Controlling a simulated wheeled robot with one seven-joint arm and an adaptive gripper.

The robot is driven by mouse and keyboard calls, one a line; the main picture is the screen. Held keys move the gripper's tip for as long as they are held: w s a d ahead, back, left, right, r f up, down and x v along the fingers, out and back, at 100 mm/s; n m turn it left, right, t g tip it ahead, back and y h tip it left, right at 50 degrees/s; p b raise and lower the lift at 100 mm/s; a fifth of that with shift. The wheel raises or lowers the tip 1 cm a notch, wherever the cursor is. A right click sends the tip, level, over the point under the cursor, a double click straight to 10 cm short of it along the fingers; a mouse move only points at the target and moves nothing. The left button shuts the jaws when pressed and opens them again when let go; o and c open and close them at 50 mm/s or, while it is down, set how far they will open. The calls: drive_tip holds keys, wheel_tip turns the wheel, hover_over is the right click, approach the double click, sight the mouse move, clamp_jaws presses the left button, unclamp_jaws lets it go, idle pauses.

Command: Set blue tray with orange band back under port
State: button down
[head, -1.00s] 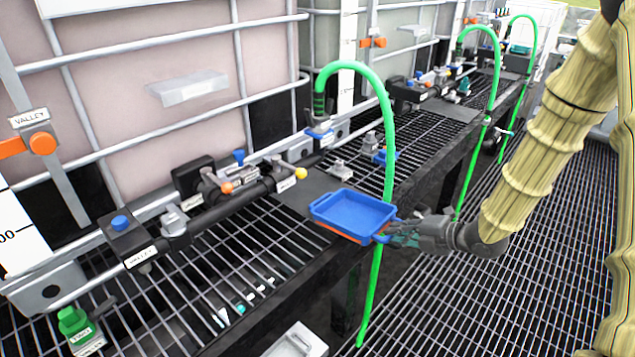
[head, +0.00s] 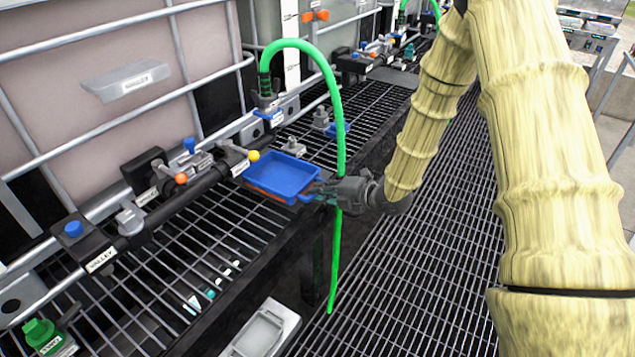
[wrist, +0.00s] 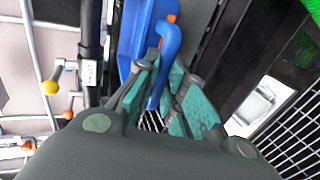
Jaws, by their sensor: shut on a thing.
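The blue tray (head: 282,172) is a shallow open box with an orange band low on its side. It looks empty and roughly level, at the front of the manifold, just right of a yellow knob (head: 253,155). My gripper (head: 324,192) is shut on the tray's handle, at the tray's right end. In the wrist view the blue handle (wrist: 168,52) runs between the green fingers (wrist: 165,92), with part of the tray (wrist: 132,30) and its orange band beyond. I cannot tell whether the tray touches the surface below. No port opening is clearly visible; the tray's underside is hidden.
A black pipe (head: 205,176) with orange and yellow knobs runs left of the tray. A green hose (head: 340,125) arches close behind my gripper. Grating shelf (head: 160,260) lies front left; floor grating right is clear.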

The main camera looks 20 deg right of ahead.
sight(319, 176)
drive_tip(key=w, duration=0.2)
drive_tip(key=w+d, duration=0.1)
drive_tip(key=w, duration=0.2)
drive_tip(key=w+d+p, duration=0.1)
drive_tip(key=w, duration=0.1)
drive_tip(key=shift+w+d+f, duration=0.2)
drive_tip(key=shift+d+f, duration=0.05)
drive_tip(key=shift+f, duration=0.1)
drive_tip(key=shift+f+p, duration=0.5)
drive_tip(key=shift+f, duration=1.25)
drive_tip(key=c, duration=1.8)
unclamp_jaws()
drive_tip(key=shift+s+d, duration=0.1)
